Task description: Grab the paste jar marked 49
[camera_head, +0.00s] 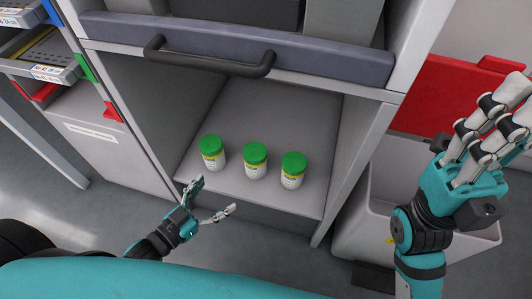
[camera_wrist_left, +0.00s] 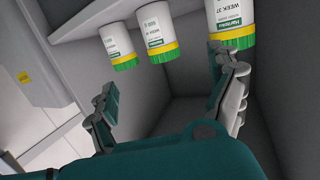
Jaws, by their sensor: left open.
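Three white paste jars with green lids and yellow bands stand in a row on the grey shelf (camera_head: 232,193): left jar (camera_head: 212,153), middle jar (camera_head: 255,161), right jar (camera_head: 292,170). In the left wrist view the jars appear upside down. My left gripper (camera_head: 217,195) is open and empty, just in front of the left jar. My right gripper (camera_head: 497,125) is raised at the right, its finger opening unclear.
A drawer with a dark handle (camera_head: 208,58) overhangs the shelf. Cabinet side walls bound the compartment. A grey bin (camera_head: 345,225) and a red panel (camera_head: 440,95) are at the right. Trays (camera_head: 45,55) stand at the left.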

